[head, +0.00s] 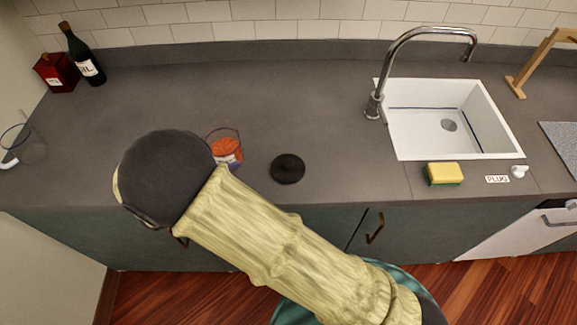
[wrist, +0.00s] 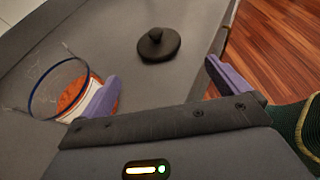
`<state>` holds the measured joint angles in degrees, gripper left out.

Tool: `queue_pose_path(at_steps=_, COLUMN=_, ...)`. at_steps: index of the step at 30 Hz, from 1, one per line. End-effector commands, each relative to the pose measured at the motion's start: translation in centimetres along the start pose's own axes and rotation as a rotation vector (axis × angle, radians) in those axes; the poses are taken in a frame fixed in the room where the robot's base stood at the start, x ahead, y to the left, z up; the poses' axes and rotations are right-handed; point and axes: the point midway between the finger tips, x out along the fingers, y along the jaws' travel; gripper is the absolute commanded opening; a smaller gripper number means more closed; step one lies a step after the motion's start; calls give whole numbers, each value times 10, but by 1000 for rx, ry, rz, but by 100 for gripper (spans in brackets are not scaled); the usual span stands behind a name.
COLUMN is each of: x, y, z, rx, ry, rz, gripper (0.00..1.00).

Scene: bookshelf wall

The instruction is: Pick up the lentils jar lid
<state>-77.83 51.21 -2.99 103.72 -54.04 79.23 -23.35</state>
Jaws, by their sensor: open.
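A round black lid with a small knob (head: 288,169) lies flat on the grey counter, knob up. It also shows in the wrist view (wrist: 159,44), ahead of the gap between my fingers. A clear glass jar (head: 226,147) with orange-red lentils stands to its left, uncovered; in the wrist view the jar (wrist: 66,90) is close beside my left-hand finger, and I cannot tell if they touch. My gripper (wrist: 165,83) is open and empty, its purple fingers wide apart, short of the lid. In the head view my arm hides most of the gripper.
The grey counter (head: 270,90) is clear behind the lid. A dark bottle (head: 85,58) and a red container (head: 56,73) stand at the back left, a glass (head: 28,146) at the far left. A white sink (head: 402,146), faucet and sponge (head: 443,174) are at the right.

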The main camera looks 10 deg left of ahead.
Motion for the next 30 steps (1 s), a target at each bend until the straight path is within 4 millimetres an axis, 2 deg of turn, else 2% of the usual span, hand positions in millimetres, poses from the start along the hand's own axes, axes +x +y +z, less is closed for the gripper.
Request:
queue_pose_path(at_steps=3, x=22, y=-1, z=2, rx=-3, ry=-1, rz=-4, gripper=100)
queue_pose_path(at_steps=13, x=77, y=0, z=1, rx=-2, ry=0, rz=-3, gripper=100)
queue_pose_path(at_steps=17, x=86, y=-1, z=0, rx=-1, ry=0, rz=-2, gripper=100)
queue_pose_path(at_steps=26, x=87, y=0, z=0, rx=0, ry=1, rz=-1, gripper=100)
queue_pose_path(at_steps=30, x=97, y=1, z=2, rx=-2, ry=1, rz=-2, gripper=100)
